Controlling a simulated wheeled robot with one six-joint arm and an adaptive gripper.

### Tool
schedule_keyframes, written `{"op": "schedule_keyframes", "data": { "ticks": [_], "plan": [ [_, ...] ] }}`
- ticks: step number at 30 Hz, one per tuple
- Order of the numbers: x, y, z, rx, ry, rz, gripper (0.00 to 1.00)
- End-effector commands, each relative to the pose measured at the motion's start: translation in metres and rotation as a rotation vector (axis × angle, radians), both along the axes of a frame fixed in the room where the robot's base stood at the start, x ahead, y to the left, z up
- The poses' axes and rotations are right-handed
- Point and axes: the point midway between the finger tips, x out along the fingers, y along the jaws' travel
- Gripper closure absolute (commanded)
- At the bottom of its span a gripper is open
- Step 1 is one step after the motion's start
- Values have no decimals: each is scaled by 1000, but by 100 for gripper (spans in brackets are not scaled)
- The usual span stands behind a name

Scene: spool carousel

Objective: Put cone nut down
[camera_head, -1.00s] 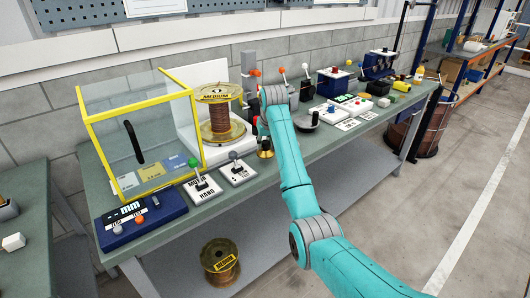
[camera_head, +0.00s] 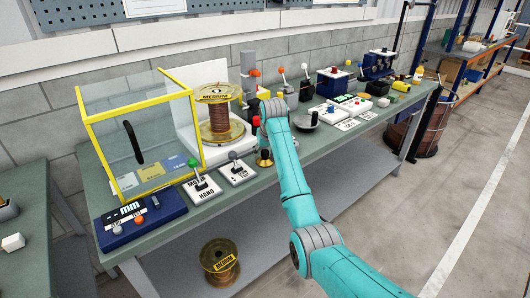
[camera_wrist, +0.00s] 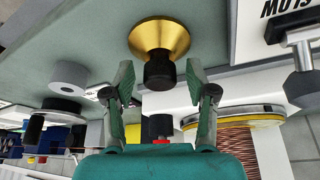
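The cone nut (camera_head: 265,159) is a brass cone with a black knob. It stands on the green bench top near the front edge, just below my wrist in the head view. In the wrist view the cone nut (camera_wrist: 160,38) is at top centre, its wide brass rim against the bench and its black knob toward me. My gripper (camera_wrist: 160,70) is open, with a finger on each side of the knob and visible gaps between. In the head view my arm largely hides the fingers.
The copper wire spool (camera_head: 217,118) stands left of my wrist. Joystick boxes (camera_head: 202,189) sit at the front edge. A yellow-framed clear guard (camera_head: 140,125) stands farther left. A dark round disc (camera_head: 305,123) lies to the right. Another spool (camera_head: 220,262) rests on the lower shelf.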

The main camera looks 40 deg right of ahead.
Motion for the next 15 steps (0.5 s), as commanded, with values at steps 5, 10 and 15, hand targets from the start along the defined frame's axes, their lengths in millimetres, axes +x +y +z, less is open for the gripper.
{"op": "schedule_keyframes", "data": {
  "ticks": [5,10,15],
  "plan": [
    [0,0,2,0,-1,0,43],
    [-5,2,18,-1,-3,0,43],
    [-17,6,49,-1,-4,0,43]
  ]
}}
